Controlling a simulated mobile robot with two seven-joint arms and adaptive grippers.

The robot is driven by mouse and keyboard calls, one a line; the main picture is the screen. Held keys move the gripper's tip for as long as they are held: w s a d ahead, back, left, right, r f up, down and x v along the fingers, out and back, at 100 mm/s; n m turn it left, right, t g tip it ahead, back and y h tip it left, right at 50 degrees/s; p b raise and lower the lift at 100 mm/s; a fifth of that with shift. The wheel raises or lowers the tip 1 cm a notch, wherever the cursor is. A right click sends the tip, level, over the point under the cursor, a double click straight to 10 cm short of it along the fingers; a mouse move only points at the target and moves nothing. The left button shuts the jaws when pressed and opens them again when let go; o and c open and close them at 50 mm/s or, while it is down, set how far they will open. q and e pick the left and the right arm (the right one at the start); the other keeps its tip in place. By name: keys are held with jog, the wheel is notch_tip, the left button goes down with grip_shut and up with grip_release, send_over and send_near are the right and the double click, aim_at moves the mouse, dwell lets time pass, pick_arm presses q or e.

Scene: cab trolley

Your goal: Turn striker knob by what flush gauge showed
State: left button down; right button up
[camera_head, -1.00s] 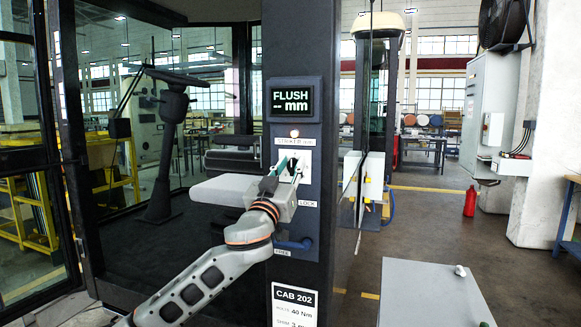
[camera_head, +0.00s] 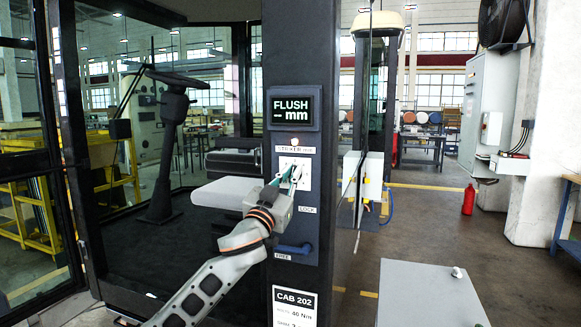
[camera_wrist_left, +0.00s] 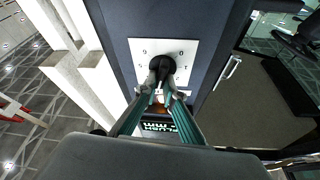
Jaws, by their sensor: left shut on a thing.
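The black striker knob (camera_wrist_left: 162,66) sits on a white plate with small marks, seen in the left wrist view; the plate (camera_head: 303,166) also shows on the dark cab post. My left gripper (camera_wrist_left: 162,92) is shut on the knob, with a finger at each side. In the head view the left gripper (camera_head: 290,180) reaches the plate from the lower left and partly hides the knob. The flush display (camera_head: 291,107) above it reads "FLUSH -- mm". A small lamp (camera_head: 294,142) is above the plate. My right gripper is not in view.
A blue lever (camera_head: 293,250) sits low on the post, by labels LOCK and FREE. A "CAB 202" sign (camera_head: 295,304) is below it. A grey cabinet (camera_head: 430,290) stands front right. The floor beyond it is open.

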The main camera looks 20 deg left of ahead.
pick_arm(q)
jog(key=m+h+p, duration=0.1)
jog(key=m+p, duration=0.1)
jog(key=m, duration=0.1)
jog(key=m+g+h+p, duration=0.1)
jog(key=m+p, duration=0.1)
jog(key=m, duration=0.1)
jog(key=m+g+h+p, duration=0.1)
jog(key=m+p, duration=0.1)
jog(key=m, duration=0.1)
jog(key=shift+d+f+h, duration=0.15)
jog(key=shift+h, duration=0.25)
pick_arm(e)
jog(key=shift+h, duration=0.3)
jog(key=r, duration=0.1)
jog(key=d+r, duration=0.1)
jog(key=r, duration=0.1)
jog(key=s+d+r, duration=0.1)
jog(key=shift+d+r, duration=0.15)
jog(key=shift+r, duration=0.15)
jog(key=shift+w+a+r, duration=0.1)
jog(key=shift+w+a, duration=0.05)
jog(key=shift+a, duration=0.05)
pick_arm(q)
jog(key=c, duration=2.2)
grip_release()
jog(key=shift+o, duration=0.2)
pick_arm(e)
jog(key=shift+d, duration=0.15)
